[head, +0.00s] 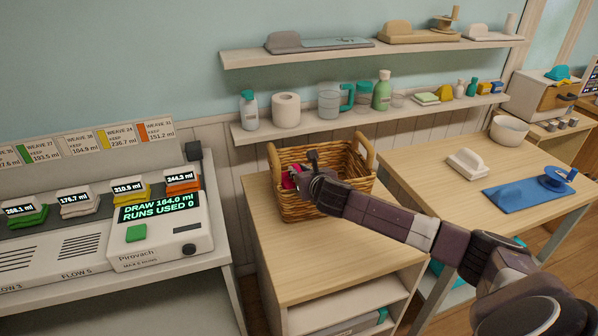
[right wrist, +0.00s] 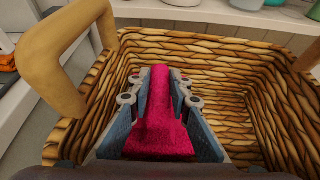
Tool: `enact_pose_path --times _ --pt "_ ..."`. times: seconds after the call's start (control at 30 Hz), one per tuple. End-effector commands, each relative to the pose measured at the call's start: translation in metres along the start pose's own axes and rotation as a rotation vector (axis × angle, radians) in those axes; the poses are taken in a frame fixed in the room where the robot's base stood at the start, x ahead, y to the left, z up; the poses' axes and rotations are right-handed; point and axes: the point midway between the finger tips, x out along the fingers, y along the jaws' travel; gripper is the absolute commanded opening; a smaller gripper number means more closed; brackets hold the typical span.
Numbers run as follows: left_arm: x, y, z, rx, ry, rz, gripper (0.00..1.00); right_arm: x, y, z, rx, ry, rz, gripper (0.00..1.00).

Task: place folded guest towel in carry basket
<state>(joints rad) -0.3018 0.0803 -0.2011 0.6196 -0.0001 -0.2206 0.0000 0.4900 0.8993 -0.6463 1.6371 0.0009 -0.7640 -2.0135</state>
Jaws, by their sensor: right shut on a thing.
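The wicker carry basket (head: 345,165) stands on a wooden cabinet top, its two handles upright. In the right wrist view the basket (right wrist: 270,115) surrounds my right gripper (right wrist: 155,85). That gripper is shut on a magenta folded towel (right wrist: 160,125), held lengthwise between its fingers. In the head view my right gripper (head: 300,180) is over the basket's left part, with a small bit of the magenta towel (head: 289,182) showing beside it. Whether the towel touches the basket's bottom cannot be told. My left gripper is not in view.
A dispensing machine (head: 150,235) with folded cloths stands on the left bench. Shelves above hold bottles, a paper roll (head: 286,110) and a jug (head: 329,100). The cabinet top (head: 310,260) before the basket is clear.

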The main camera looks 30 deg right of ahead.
Motion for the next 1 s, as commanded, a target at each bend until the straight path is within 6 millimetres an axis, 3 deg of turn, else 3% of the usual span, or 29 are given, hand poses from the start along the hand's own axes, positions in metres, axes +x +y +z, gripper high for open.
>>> enact_pose_path --times 0.57,0.6,0.73,1.0 --pt "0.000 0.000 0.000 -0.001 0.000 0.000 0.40 0.004 0.000 -0.011 0.000 0.000 0.001 0.00" --pt "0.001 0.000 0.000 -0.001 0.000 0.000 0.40 0.004 0.000 -0.011 0.000 0.001 0.001 0.19" --pt "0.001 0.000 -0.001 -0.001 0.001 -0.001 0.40 0.004 0.000 -0.012 -0.001 0.003 0.001 0.34" --pt "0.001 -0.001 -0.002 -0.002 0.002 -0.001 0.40 0.004 0.001 -0.014 -0.001 0.005 0.002 0.36"
